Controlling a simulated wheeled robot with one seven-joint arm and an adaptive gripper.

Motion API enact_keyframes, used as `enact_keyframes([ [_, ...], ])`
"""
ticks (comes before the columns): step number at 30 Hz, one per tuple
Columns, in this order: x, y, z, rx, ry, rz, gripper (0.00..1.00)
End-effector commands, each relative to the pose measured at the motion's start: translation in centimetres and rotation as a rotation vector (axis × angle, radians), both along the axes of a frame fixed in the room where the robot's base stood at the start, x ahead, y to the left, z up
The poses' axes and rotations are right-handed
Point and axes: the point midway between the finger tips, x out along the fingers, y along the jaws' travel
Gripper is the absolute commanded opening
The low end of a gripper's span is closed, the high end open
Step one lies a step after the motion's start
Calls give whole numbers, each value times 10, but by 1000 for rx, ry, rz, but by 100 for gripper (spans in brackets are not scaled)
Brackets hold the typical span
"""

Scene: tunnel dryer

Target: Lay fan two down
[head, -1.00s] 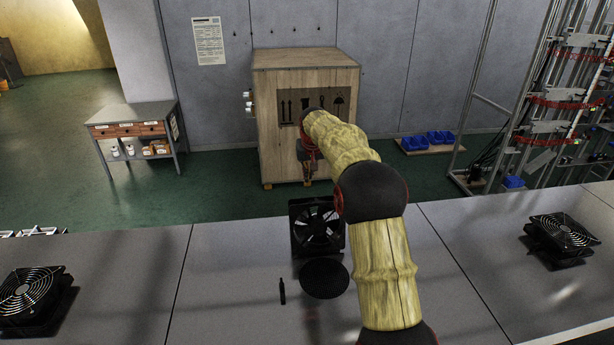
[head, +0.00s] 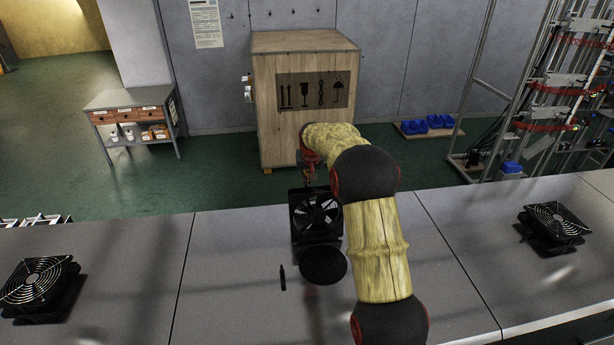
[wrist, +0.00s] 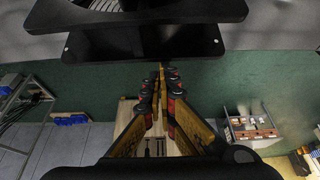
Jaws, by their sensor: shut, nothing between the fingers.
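The middle fan (head: 316,216), black and square-framed, stands upright on the grey table; I take it to be fan two. My gripper (head: 309,183) is low at the far side of the fan's top edge, partly hidden by the fan. In the wrist view the fan (wrist: 100,44) fills the top of the picture. My gripper's fingers (wrist: 161,72) are shut with nothing between them, and their tips are close to the fan's edge. I cannot tell whether they touch it.
Another fan (head: 40,288) lies flat at the left and one (head: 553,227) at the right. A small dark bottle-like object (head: 282,278) stands left of the disc. A wooden crate (head: 278,126) stands on the floor beyond the table.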

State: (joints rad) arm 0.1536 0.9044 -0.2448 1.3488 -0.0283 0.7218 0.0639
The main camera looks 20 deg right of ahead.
Motion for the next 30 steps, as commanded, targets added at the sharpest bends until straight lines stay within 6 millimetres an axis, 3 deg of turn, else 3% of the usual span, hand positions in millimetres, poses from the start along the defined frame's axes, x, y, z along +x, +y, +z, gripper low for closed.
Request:
enact_keyframes([
  [30,-14,3,6,-12,-60,0,0],
])
